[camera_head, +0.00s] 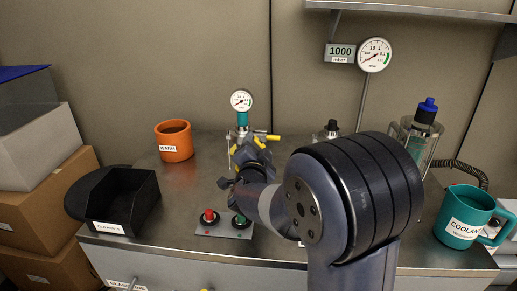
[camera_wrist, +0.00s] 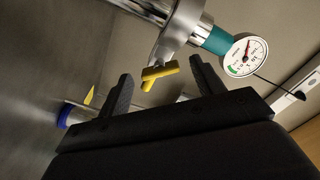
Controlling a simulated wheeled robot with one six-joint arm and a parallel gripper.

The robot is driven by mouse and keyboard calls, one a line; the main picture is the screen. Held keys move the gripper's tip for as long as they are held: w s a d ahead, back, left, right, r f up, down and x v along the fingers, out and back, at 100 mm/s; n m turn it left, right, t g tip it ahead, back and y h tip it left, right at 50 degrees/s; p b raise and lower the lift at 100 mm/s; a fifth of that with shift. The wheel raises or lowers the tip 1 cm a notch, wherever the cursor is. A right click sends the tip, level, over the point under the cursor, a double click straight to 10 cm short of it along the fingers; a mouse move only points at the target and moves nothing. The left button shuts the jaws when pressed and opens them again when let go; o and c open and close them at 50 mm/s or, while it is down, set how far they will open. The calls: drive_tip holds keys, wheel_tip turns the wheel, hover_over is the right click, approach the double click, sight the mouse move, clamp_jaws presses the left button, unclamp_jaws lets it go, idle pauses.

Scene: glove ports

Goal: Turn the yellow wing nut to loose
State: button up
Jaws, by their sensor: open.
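The yellow wing nut (camera_wrist: 160,73) shows in the wrist view on a metal fitting, below a teal-collared gauge (camera_wrist: 243,56). My gripper (camera_wrist: 161,70) is open, with one dark finger on each side of the wing nut in this picture. The nut appears beyond the fingertips, and I see no contact; the exact gap is hard to judge. In the head view my gripper (camera_head: 240,167) is in front of the gauge stand, and small yellow parts (camera_head: 258,143) show just behind it. My arm and gripper hide much of the fitting there.
An orange mug (camera_head: 174,141) and a black bin (camera_head: 121,201) are to the left. A plate with a red button (camera_head: 209,216) and a green one lies just below my gripper. A teal coolant mug (camera_head: 464,216) and a blue-capped bottle (camera_head: 426,112) stand right.

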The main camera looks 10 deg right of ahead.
drive_tip(key=shift+w+d, duration=0.1)
drive_tip(key=shift+w, duration=0.2)
drive_tip(key=shift+c, duration=0.4)
drive_tip(key=c, duration=0.9)
